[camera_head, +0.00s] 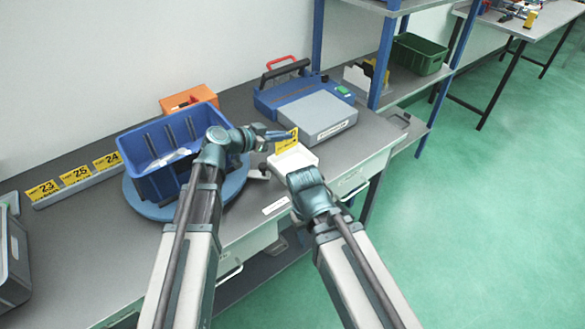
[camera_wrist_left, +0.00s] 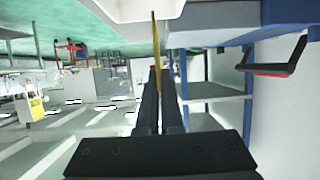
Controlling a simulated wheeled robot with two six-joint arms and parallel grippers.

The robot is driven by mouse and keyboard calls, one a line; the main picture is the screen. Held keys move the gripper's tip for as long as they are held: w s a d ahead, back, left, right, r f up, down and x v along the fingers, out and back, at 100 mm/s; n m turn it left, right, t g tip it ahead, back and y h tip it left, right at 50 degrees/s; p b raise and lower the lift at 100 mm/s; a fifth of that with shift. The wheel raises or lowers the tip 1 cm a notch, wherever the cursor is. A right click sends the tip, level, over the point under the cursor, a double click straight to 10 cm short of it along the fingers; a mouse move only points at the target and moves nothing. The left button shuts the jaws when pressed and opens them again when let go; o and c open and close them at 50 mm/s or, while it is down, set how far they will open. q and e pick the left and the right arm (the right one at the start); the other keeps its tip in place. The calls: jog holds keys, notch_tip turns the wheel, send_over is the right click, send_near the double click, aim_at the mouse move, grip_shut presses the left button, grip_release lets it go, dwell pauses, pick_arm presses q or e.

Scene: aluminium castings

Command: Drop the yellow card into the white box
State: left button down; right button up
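The yellow card (camera_head: 287,141) stands upright between the fingertips of my left gripper (camera_head: 279,135), which is shut on it. In the left wrist view the card (camera_wrist_left: 156,45) shows edge-on at the tips of the closed fingers (camera_wrist_left: 159,92). The white box (camera_head: 293,161) is just below the card in the head view, and part of it (camera_wrist_left: 148,8) shows at the top of the wrist view. My right gripper (camera_head: 300,178) is at the near side of the white box. Its fingertips are hidden, so its grip does not show.
A blue bin (camera_head: 160,178) stands on a round blue turntable (camera_head: 150,211) at left. Yellow number cards (camera_head: 75,176) stand in a rail. A blue-grey machine (camera_head: 312,106) sits behind the white box. An orange box (camera_head: 188,98) is at the back.

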aim_at(283, 150)
pick_arm(q)
jog(key=shift+f+b, duration=2.9)
jog(key=shift+f, duration=0.1)
jog(key=c, duration=1)
grip_release()
jog(key=shift+r, duration=0.1)
jog(key=p+v, duration=0.5)
jog(key=v, duration=0.8)
jog(key=shift+s+a+r, duration=0.2)
jog(key=shift+s+a, duration=0.05)
